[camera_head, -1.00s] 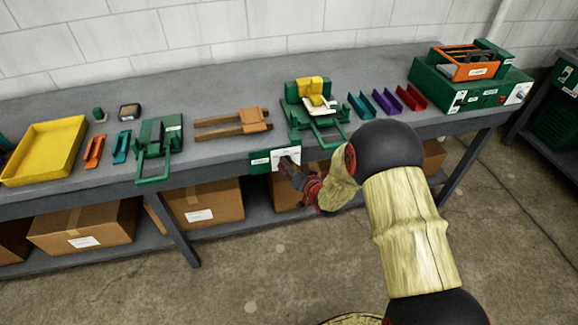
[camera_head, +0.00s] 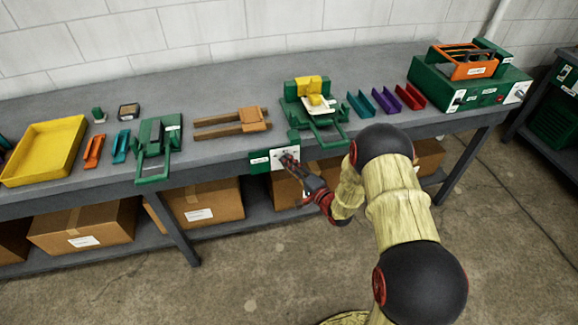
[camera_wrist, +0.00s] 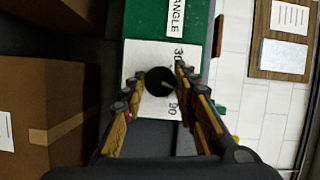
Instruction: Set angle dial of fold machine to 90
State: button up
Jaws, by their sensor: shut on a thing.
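The fold machine (camera_head: 316,115), green with a yellow block, stands at the bench's front edge. Its green and white angle panel (camera_head: 262,161) hangs on the front edge. In the wrist view, the panel has an "ANGLE" label (camera_wrist: 176,16) and a white plate (camera_wrist: 134,62) with "30" and "90" marks. The black dial (camera_wrist: 160,81) has a pale pointer line, seeming to point right, between the two marks; its exact reading is unclear. My gripper (camera_head: 289,160) is at the panel, its fingers on either side of the dial (camera_wrist: 157,88), shut on it.
The bench top (camera_head: 225,93) holds a yellow tray (camera_head: 45,150), another green tool (camera_head: 158,148), a wooden fork-shaped piece (camera_head: 235,122), coloured channels (camera_head: 386,100) and a green control box (camera_head: 470,85). Cardboard boxes (camera_head: 205,202) sit on the lower shelf. Open floor lies in front.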

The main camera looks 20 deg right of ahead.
jog(key=m+t, duration=0.1)
jog(key=m, duration=0.3)
jog(key=m+t+b, duration=0.1)
jog(key=m+t, duration=0.1)
jog(key=m, duration=0.2)
jog(key=shift+f+b, duration=0.2)
jog(key=shift+b, duration=0.1)
jog(key=shift+m, duration=0.3)
jog(key=o, duration=1.2)
jog(key=shift+c, duration=0.2)
jog(key=v, duration=1.2)
jog(key=shift+a+f, duration=0.1)
jog(key=shift+f, duration=0.05)
